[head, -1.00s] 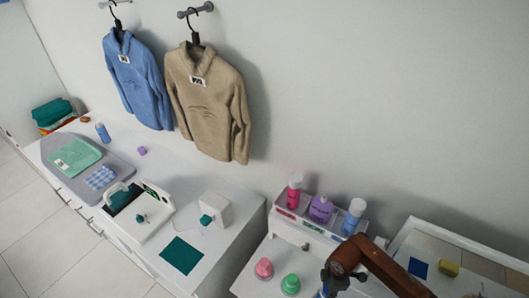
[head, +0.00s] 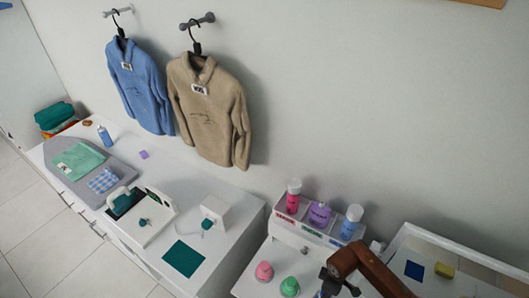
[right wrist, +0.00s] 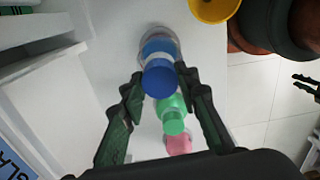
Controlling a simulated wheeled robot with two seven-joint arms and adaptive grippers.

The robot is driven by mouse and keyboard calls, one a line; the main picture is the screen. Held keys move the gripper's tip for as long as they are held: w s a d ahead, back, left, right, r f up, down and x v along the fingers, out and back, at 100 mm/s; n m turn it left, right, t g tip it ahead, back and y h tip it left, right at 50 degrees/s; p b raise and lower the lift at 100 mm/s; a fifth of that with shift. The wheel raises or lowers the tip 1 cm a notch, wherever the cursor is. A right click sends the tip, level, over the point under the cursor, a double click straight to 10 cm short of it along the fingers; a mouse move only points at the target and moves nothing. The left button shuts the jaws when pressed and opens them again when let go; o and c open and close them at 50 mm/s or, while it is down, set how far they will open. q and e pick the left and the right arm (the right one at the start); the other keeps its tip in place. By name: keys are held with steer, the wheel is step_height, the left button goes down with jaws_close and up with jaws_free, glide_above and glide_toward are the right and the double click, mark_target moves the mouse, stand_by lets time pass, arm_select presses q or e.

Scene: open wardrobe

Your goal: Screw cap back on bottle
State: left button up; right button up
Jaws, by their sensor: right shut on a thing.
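In the right wrist view, my right gripper (right wrist: 160,92) is shut on a blue cap (right wrist: 160,79), with one finger at each side. The cap is in line with a clear-and-blue bottle (right wrist: 160,46); whether it is seated or tilted on the neck I cannot tell. In the head view, my right gripper (head: 335,284) is at the bottom edge, and only a sliver of blue shows below it. Dark fingers of my left gripper (right wrist: 306,85) show apart at the right edge of the right wrist view. The left gripper is outside the head view.
A green bottle (head: 289,286) and a pink bottle (head: 264,272) stand beside the right gripper on the white cabinet. Behind them, a white rack (head: 305,232) holds red, purple and blue bottles. A shallow white tray (head: 470,252) lies to the right.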

steer(key=shift+s, duration=0.1)
steer(key=o, duration=1.3)
steer(key=shift+c, duration=0.5)
steer(key=n+b, duration=0.1)
steer(key=n, duration=0.3)
steer(key=shift+f, duration=0.1)
steer(key=n+b, duration=0.2)
steer(key=n, duration=0.3)
steer(key=n+b, duration=0.2)
steer(key=n, duration=0.1)
steer(key=shift+n, duration=0.4)
steer(key=n+b, duration=0.2)
steer(key=n, duration=0.1)
steer(key=shift+n+b, duration=0.3)
steer(key=shift+n, duration=0.5)
